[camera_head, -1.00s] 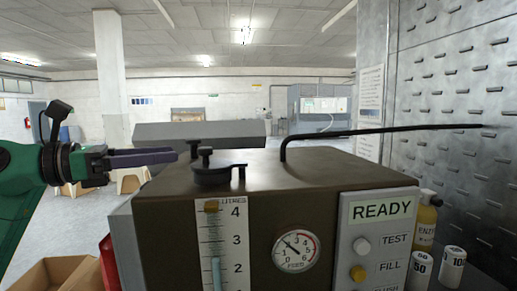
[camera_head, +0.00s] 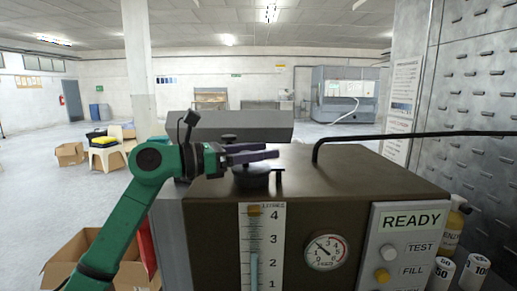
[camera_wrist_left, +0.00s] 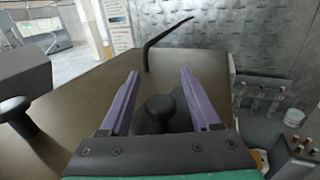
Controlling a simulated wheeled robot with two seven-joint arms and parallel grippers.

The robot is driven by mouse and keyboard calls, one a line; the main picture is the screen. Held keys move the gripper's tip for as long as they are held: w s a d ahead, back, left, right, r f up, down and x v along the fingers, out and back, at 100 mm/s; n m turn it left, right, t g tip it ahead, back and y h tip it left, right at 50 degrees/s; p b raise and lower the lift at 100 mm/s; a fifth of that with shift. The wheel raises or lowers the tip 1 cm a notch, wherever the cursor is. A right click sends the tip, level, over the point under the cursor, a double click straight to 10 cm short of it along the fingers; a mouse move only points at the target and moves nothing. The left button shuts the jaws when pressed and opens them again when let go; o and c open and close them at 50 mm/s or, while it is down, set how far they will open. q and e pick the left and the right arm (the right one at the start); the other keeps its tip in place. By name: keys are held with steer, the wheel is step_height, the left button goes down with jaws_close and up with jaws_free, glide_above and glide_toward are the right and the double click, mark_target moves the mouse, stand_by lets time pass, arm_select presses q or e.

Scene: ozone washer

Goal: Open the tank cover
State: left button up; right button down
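The tank cover (camera_head: 252,180) is a low dark round lid on the brown top of the washer (camera_head: 350,172), near its left end. It lies flat. My left gripper (camera_head: 274,153) is level just above the cover, its purple fingers pointing right and hiding the cover's knob in the head view. In the left wrist view the fingers (camera_wrist_left: 157,76) are apart, and a dark round knob (camera_wrist_left: 160,108) stands between them with gaps on both sides. My right gripper is out of view.
A bent black rod (camera_head: 317,152) rises from the washer top, right of the gripper, and runs right. A second dark knob (camera_wrist_left: 14,108) shows at left in the wrist view. A long grey box (camera_head: 240,124) stands behind. A cardboard box (camera_head: 80,258) is on the floor at left.

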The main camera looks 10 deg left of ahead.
arm_select(q)
jaws_close()
stand_by(1.2)
